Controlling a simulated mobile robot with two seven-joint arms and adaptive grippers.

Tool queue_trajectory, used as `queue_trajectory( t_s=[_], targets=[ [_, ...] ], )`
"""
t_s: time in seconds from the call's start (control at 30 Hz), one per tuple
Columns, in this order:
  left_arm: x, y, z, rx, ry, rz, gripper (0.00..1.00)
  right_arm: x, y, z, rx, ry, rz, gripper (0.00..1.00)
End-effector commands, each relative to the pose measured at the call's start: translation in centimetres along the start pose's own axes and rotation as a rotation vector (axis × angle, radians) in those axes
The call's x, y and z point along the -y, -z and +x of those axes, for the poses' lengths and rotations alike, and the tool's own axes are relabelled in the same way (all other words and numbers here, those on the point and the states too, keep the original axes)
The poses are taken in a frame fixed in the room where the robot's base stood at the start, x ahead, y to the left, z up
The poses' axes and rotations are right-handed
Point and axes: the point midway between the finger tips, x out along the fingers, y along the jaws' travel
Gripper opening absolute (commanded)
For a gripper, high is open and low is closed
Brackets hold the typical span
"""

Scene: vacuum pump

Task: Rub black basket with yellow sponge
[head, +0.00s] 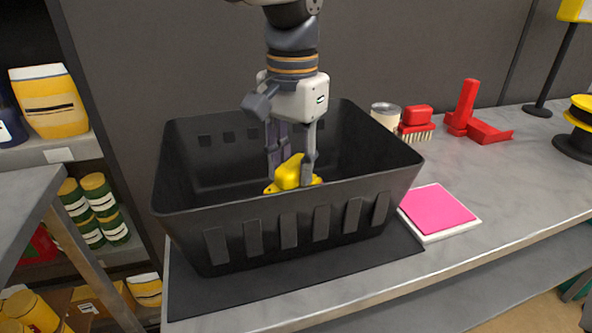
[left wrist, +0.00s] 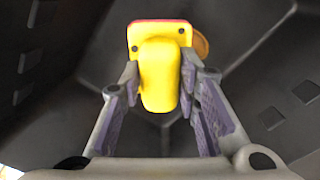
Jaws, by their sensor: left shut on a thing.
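The black basket (head: 250,238) stands upright on a dark mat on the grey counter. My left gripper (head: 291,172) points down inside the basket and is shut on the yellow sponge (head: 288,176). The sponge has a raised yellow grip, which sits between the fingers, and a wider base. In the left wrist view the sponge (left wrist: 159,72) shows between the fingertips of my left gripper (left wrist: 160,88), with the dark basket walls (left wrist: 50,60) around it. The basket's front wall hides its floor in the head view, so I cannot tell if the sponge touches it. My right gripper is not in view.
A pink pad on a white tile (head: 440,212) lies right of the basket. A can (head: 386,115), a red brush (head: 417,122) and a red block-shaped piece (head: 477,115) stand behind it. A yellow spool (head: 577,125) is at the far right. The counter's right middle is clear.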

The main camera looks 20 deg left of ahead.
Motion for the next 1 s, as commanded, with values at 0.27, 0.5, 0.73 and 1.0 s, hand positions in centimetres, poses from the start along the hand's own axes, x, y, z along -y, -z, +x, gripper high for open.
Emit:
queue_trajectory(
  t_s=[0.27, 0.5, 0.73, 1.0],
  targets=[
    [-0.1, -0.8, -2.6, -0.002, 0.0, -0.003, 0.07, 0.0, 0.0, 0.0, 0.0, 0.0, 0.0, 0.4],
    [-0.1, -1.3, -4.0, -0.001, -0.001, -0.005, 0.07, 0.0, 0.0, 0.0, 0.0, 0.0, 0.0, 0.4],
    [-0.1, -1.3, -4.1, -0.001, -0.001, -0.004, 0.07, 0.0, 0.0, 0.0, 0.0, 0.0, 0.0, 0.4],
    [-0.1, -1.3, -4.1, 0.0, -0.001, -0.004, 0.07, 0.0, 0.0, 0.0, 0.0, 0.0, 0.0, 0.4]
  ],
)
